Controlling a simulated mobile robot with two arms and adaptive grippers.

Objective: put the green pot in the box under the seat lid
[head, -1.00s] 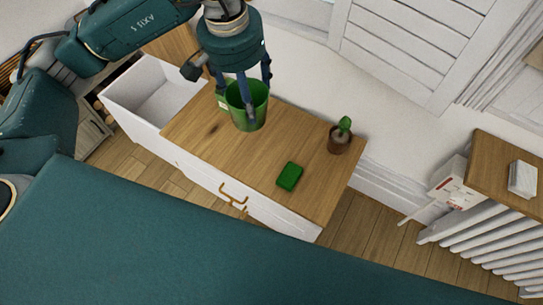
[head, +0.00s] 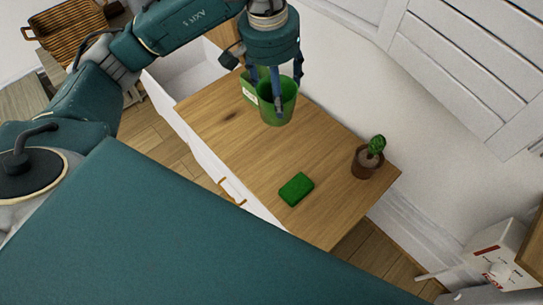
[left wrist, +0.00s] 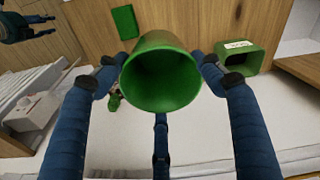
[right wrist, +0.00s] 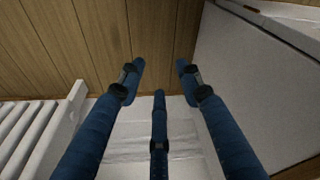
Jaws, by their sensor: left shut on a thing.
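The green pot (head: 276,106) is a tapered round cup, and it seems to be held above the wooden bench top (head: 230,117). My left gripper (head: 274,78) is shut on it, with fingers around its sides. In the left wrist view the pot (left wrist: 160,75) sits between the fingers, open mouth toward the camera. The box under the seat (head: 187,78) is a white open compartment at the bench's left end. Its wooden lid (head: 224,38) stands raised, partly hidden by my arm. My right gripper (right wrist: 157,78) is open and empty, seen only in the right wrist view.
A green container with a white label (head: 249,88) stands on the bench just behind the pot. A flat green block (head: 296,188) and a potted cactus (head: 368,158) are farther right on the top. A white wall with panelling runs behind. A wicker basket (head: 65,32) is at upper left.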

